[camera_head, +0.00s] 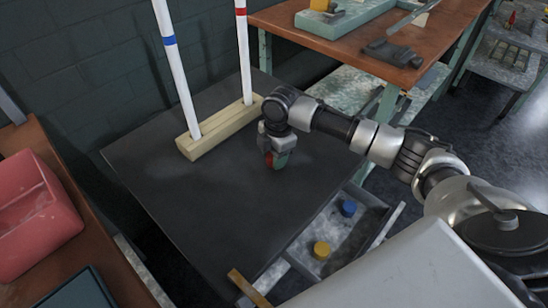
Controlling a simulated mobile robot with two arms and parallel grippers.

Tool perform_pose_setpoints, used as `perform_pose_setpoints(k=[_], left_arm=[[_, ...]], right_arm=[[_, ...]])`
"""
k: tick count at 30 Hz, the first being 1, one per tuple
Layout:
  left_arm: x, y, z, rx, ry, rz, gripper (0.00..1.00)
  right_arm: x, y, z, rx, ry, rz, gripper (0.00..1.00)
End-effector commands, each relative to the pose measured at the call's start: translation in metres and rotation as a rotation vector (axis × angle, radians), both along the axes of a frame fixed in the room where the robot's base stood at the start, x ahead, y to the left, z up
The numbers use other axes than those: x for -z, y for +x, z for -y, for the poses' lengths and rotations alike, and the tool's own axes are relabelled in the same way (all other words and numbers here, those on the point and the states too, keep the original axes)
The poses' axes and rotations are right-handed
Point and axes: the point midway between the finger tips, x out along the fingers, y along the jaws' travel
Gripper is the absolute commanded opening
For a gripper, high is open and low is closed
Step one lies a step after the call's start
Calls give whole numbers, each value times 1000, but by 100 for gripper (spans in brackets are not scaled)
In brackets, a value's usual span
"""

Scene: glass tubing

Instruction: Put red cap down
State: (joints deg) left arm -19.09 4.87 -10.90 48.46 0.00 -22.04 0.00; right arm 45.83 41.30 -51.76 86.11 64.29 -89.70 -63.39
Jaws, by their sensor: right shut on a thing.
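My right gripper (275,158) is over the dark tabletop (200,225), to the right of the wooden tube holder. It points down and is shut on the red cap (270,160). Only a small red part of the cap shows between the fingers. The cap is at or just above the tabletop; I cannot tell whether it touches. My left gripper is not in view.
A wooden block (215,130) holds two upright white tubes, one with a blue band (169,41) and one with a red band (241,12). An open drawer (335,235) holds a blue cap (348,208) and a yellow cap (321,250). The front tabletop is clear.

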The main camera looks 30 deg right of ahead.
Motion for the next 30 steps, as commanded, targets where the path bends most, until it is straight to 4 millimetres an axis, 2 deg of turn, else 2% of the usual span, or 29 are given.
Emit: perform_pose_setpoints(k=[2,12,13,17,18,26,30], left_arm=[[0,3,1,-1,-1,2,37],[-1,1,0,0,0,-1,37],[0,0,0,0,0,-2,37],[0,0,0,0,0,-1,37],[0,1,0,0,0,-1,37],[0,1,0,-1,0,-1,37],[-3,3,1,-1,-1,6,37]], right_arm=[[7,0,0,-1,1,1,20],[10,0,0,0,1,1,20],[10,0,0,0,1,2,45],[10,0,0,0,1,2,65],[10,0,0,0,1,2,68],[9,0,0,0,1,3,68],[-5,1,1,0,2,5,68]])
